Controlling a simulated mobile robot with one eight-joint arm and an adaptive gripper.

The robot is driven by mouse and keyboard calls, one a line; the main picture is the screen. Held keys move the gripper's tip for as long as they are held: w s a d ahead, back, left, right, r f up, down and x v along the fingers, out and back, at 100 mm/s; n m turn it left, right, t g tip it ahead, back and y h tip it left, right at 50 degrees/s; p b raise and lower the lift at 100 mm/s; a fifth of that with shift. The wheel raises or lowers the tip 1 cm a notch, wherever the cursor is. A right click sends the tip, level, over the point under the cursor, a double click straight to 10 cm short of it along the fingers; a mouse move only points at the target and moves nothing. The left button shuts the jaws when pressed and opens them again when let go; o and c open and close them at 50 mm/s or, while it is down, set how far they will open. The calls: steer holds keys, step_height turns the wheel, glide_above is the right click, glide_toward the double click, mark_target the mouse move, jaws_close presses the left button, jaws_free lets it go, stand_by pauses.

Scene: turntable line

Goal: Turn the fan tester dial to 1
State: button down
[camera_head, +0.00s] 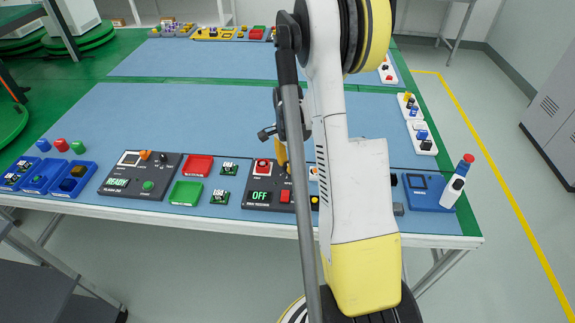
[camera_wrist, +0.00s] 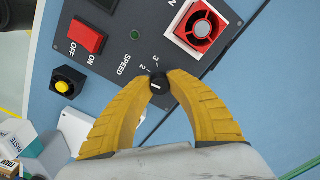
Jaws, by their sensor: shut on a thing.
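The fan tester (camera_head: 258,206) is a dark grey panel at the front of the blue table; its display reads OFF. In the wrist view the panel (camera_wrist: 131,15) carries a red fan (camera_wrist: 199,25), a red ON/OFF switch (camera_wrist: 87,37) and a small black dial (camera_wrist: 158,86) labelled SPEED. The numbers 2 and 3 show beside the dial; the 1 is not visible. The dial has a short white mark, but I cannot tell which number it points to. My gripper (camera_wrist: 158,85) has its yellow fingers closed on the dial, one on each side. In the head view my arm hides the dial.
A yellow button on a black box (camera_wrist: 67,84) lies beside the panel. Red (camera_head: 194,166) and green (camera_head: 186,193) trays and another tester reading READY (camera_head: 127,190) stand to the left. A blue pad (camera_head: 424,190) lies to the right. The table middle is clear.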

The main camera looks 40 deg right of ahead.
mark_target(288, 164)
steer(key=n, duration=0.4)
steer(key=shift+n+b, duration=0.3)
steer(key=shift+n, duration=1.3)
steer(key=c, duration=1.2)
jaws_free()
step_height(288, 164, up, 12)
steer(key=shift+r, duration=0.1)
